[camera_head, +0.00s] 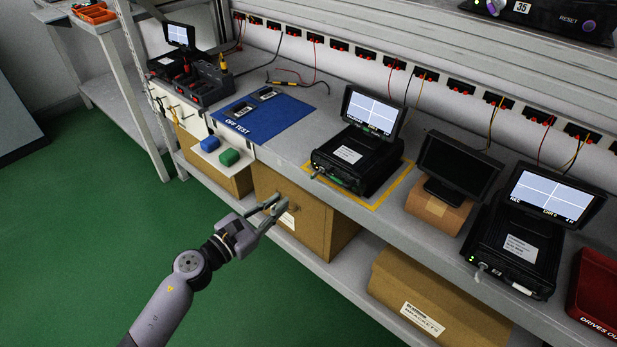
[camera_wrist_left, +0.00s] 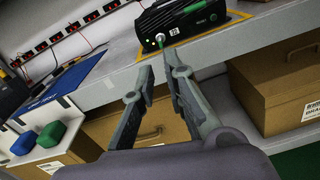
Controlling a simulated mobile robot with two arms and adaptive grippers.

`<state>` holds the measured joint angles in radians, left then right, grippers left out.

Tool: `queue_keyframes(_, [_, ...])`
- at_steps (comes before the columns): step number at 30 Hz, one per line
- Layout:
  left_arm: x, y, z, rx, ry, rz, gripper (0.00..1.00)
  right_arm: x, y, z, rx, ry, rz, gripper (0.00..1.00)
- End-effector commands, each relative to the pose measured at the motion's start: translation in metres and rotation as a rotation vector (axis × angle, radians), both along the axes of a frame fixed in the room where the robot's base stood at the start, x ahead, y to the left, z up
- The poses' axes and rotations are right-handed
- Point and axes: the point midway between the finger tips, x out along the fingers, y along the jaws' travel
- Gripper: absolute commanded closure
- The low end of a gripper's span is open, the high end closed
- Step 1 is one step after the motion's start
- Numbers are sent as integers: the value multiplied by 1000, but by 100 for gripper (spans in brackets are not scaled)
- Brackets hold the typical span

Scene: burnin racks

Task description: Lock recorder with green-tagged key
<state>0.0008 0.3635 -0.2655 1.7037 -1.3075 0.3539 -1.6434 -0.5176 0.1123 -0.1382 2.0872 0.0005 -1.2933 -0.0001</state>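A black recorder (camera_head: 358,160) with a lit screen (camera_head: 370,113) stands inside a yellow outline on the bench. My right gripper is not in view.
A second recorder (camera_head: 515,245) with a key stands at the right, beside a dark monitor (camera_head: 455,165). Blue (camera_head: 210,143) and green (camera_head: 229,157) blocks rest on a white ledge. A blue mat (camera_head: 262,115) lies left; cardboard boxes (camera_head: 310,215) stand below the bench.

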Motion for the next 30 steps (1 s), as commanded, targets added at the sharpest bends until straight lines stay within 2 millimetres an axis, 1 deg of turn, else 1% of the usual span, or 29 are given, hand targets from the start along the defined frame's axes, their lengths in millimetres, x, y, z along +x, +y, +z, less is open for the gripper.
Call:
queue_keyframes(1, [10,-7,2,-2,-2,0,88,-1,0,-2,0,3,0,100])
queue_keyframes(8, [50,-38,2,-4,-1,0,88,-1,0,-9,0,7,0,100])
queue_keyframes(12, [70,-53,1,-3,0,0,88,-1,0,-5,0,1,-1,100])
queue_keyframes(15, [81,-61,0,-3,1,1,88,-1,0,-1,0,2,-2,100])
queue_keyframes(21, [91,-69,0,-2,0,0,88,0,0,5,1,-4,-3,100])
queue_keyframes(29, [92,-69,0,-2,1,0,88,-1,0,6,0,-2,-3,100])
queue_keyframes(30, [92,-69,0,-2,1,0,89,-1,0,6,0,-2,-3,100])
